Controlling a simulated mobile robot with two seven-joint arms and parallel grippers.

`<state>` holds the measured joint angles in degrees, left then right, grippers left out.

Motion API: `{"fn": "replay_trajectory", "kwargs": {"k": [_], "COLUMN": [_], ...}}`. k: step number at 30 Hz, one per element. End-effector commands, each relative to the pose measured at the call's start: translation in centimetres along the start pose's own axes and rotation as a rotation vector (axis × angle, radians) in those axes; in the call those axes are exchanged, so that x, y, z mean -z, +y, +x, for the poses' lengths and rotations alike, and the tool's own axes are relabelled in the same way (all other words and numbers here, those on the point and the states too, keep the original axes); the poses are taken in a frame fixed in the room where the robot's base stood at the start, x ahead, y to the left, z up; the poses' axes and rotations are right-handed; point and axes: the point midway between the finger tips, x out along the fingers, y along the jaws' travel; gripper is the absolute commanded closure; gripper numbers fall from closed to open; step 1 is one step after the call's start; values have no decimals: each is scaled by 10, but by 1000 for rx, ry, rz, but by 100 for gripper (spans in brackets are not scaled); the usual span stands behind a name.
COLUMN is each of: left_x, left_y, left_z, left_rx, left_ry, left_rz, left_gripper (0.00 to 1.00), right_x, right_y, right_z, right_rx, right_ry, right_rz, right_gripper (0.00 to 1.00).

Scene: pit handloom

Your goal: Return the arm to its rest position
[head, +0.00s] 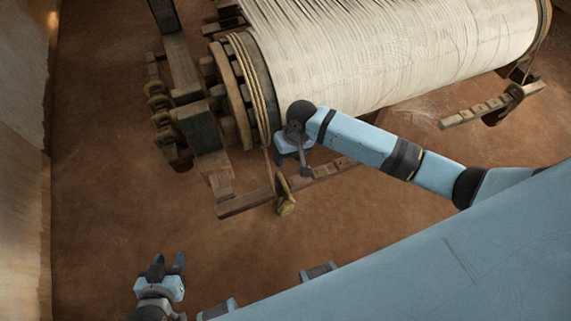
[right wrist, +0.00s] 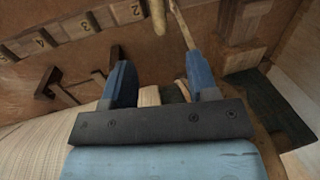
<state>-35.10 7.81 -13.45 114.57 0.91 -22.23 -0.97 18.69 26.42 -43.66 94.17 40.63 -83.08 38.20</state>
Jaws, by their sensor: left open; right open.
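My right arm reaches in from the right in the head view, across the front of the cloth roller. Its right gripper (head: 292,168) points down beside the roller's left end, near a hanging cord and a wooden bar. In the right wrist view the right gripper (right wrist: 162,82) has its two blue fingers spread apart, with nothing held between them. My left gripper (head: 168,264) is at the lower left of the head view, over bare floor, with its fingers apart and empty.
The loom's roller (head: 390,50) carries pale threads. A wooden ratchet wheel (head: 232,95) sits at its left end. Numbered blocks (right wrist: 45,40) show in the wrist view. Brown floor (head: 110,210) is clear at left.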

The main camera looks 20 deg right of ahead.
Motion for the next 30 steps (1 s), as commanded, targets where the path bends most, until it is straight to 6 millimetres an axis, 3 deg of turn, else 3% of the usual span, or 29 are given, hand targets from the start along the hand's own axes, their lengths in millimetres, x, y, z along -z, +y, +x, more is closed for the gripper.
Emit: {"fn": "replay_trajectory", "kwargs": {"k": [6, 16, 24, 30], "left_x": [-1, 4, 36, 58], "left_y": [0, 0, 0, -2], "left_z": [0, -4, -25, -40], "left_rx": [0, 0, 3, 8], "left_ry": [-3, -3, 1, 3], "left_rz": [2, 3, 6, 8], "left_gripper": [57, 57, 57, 57], "right_x": [0, -8, -56, -100], "right_y": [0, -10, -50, -46], "right_z": [-13, -10, -12, -37], "right_rx": [-1, 35, 204, 188], "right_ry": [1, 34, 344, 640], "right_rz": [-1, -21, -125, -187], "right_gripper": [46, 46, 46, 46]}}
